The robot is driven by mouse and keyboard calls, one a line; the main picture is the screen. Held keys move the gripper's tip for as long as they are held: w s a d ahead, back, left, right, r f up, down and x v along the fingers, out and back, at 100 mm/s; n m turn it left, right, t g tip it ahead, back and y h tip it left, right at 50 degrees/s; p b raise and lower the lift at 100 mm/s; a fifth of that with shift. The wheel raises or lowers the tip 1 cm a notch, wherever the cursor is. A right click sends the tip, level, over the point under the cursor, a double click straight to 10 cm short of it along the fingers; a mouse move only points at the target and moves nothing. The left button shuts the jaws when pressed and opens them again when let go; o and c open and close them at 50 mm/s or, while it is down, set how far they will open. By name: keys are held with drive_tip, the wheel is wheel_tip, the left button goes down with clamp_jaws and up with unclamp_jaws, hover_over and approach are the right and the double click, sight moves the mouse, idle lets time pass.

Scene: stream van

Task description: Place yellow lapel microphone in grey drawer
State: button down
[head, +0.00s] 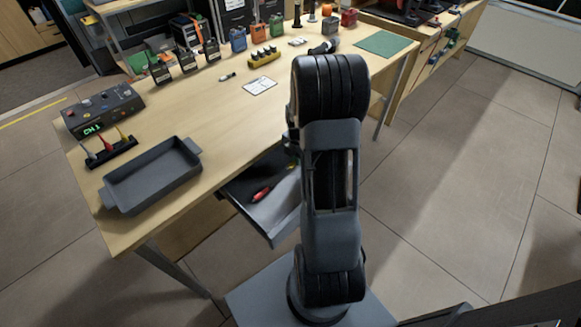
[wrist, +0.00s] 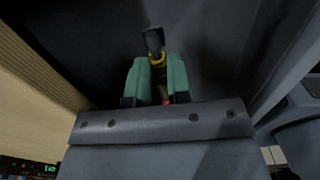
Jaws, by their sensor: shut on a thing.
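The yellow lapel microphone (wrist: 157,60), with a black top and a yellow band, is between the green fingertips of my gripper (wrist: 160,80), which is shut on it. The grey drawer (head: 275,222) is pulled open under the desk; its grey wall also shows in the wrist view (wrist: 283,50). The microphone is over or inside the drawer's dark interior; I cannot tell whether it touches the floor. In the head view my arm hides most of my gripper. A red object (head: 261,193) lies in the drawer, and a bit of red shows behind the fingers in the wrist view.
The wooden desk (head: 215,110) edge runs close along the left of my gripper. On the desk are a grey tray (head: 150,178), a black rack (head: 110,152) with coloured pieces, and a mixer (head: 103,110). Tiled floor (head: 440,190) is clear on the right.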

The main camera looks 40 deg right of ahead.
sight(292, 171)
drive_tip(key=shift+w+a+f, duration=0.35)
drive_tip(key=shift+f, duration=0.2)
drive_tip(key=shift+w+a+f, duration=0.3)
drive_tip(key=shift+f, duration=0.25)
drive_tip(key=shift+w+f, duration=0.1)
drive_tip(key=shift+f, duration=1.55)
drive_tip(key=shift+f+b, duration=0.1)
drive_tip(key=shift+b, duration=0.2)
drive_tip(key=shift+f, duration=0.1)
drive_tip(key=c, duration=1.1)
unclamp_jaws()
